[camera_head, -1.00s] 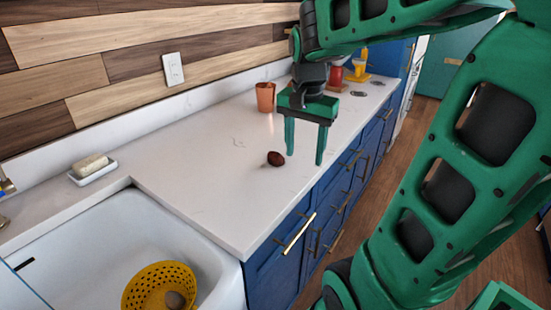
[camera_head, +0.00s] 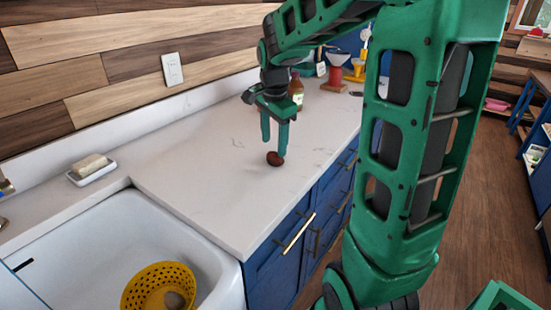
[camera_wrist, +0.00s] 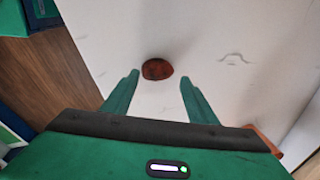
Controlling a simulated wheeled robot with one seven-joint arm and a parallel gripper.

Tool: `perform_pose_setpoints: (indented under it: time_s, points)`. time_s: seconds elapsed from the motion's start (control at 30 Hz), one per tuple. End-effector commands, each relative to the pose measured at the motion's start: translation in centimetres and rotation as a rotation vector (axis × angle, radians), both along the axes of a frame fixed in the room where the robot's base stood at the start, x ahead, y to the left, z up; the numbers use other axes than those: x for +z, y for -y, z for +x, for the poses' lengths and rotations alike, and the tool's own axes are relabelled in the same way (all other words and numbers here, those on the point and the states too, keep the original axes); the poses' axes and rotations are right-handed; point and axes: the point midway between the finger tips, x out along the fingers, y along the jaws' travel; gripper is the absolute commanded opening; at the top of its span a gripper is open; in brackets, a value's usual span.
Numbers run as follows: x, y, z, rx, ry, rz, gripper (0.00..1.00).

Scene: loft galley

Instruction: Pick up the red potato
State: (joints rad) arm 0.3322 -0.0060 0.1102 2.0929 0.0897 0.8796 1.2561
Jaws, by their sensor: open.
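The red potato (camera_head: 275,158) is small, dark reddish-brown and lies on the white counter near its front edge. My gripper (camera_head: 274,144) points down and is open and empty, with its fingertips just above and behind the potato in the head view. In the wrist view the potato (camera_wrist: 157,69) lies ahead of the two green fingers (camera_wrist: 158,76), roughly centred on the gap between them. Neither finger is seen to touch it.
A white sink (camera_head: 90,235) at the lower left holds a yellow colander (camera_head: 158,284) with a roundish thing inside. A soap dish (camera_head: 92,174) sits beside the sink. A bottle (camera_head: 296,90) stands behind my gripper. The counter (camera_head: 205,160) left of the potato is clear.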

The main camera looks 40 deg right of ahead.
Motion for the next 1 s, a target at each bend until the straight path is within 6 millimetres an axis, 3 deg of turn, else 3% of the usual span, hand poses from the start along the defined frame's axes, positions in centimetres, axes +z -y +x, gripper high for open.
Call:
perform_pose_setpoints:
  time_s: [0.3, 0.6, 0.63, 0.73, 1.0]
  points:
    - [-4.1, 0.4, 0.6, 0.0, -0.002, 0.001, 0.53]
    - [-4.6, 0.4, 0.6, 0.001, -0.001, 0.0, 0.53]
    - [-4.6, 0.4, 0.6, 0.001, -0.001, 0.0, 0.5]
    - [-4.6, 0.4, 0.6, 0.001, -0.001, 0.0, 0.26]
    - [-4.5, 0.4, 0.7, 0.001, 0.0, 0.0, 0.26]
